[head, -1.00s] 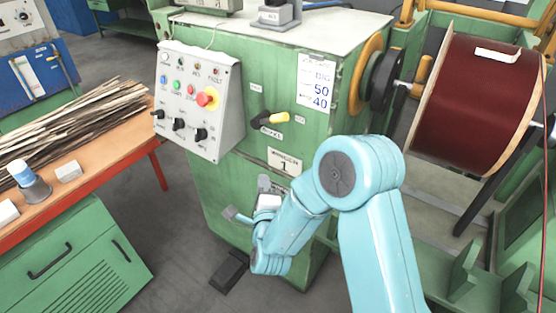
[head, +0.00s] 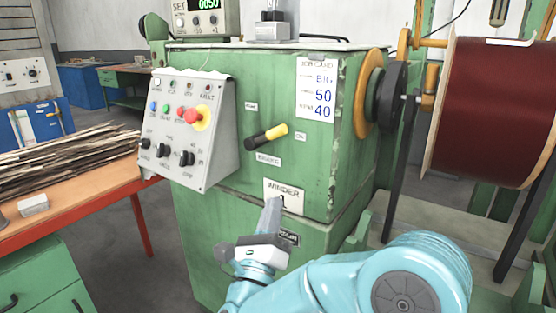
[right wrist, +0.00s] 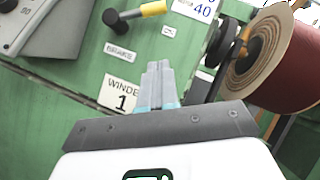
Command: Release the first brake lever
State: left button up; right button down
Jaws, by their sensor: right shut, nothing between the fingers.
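The brake lever (head: 266,136) is a black handle with a yellow tip on the green front of the winder (head: 220,225). In the head view it slants up to the right, above a small brake label (head: 268,159). The lever also shows at the top of the right wrist view (right wrist: 133,16). My right gripper (head: 272,205) is shut and empty. In the head view it appears below the lever, in front of the winder 1 sign (head: 285,192), and apart from the lever. Its closed fingers (right wrist: 158,72) point toward the panel in the right wrist view. My left gripper is not in view.
A grey control box (head: 190,128) with knobs and a red button juts out left of the lever. A black and orange wheel (head: 372,92) and a dark red coil (head: 490,110) stand to the right. A bench with wooden strips (head: 50,165) is at the left.

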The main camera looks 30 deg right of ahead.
aim_at(271, 135)
jog(key=a+r+p+x, duration=0.2)
jog(key=x, duration=1.1)
jog(key=shift+w, duration=0.3)
jog(key=shift+r+n, duration=0.1)
jog(key=shift+n, duration=0.2)
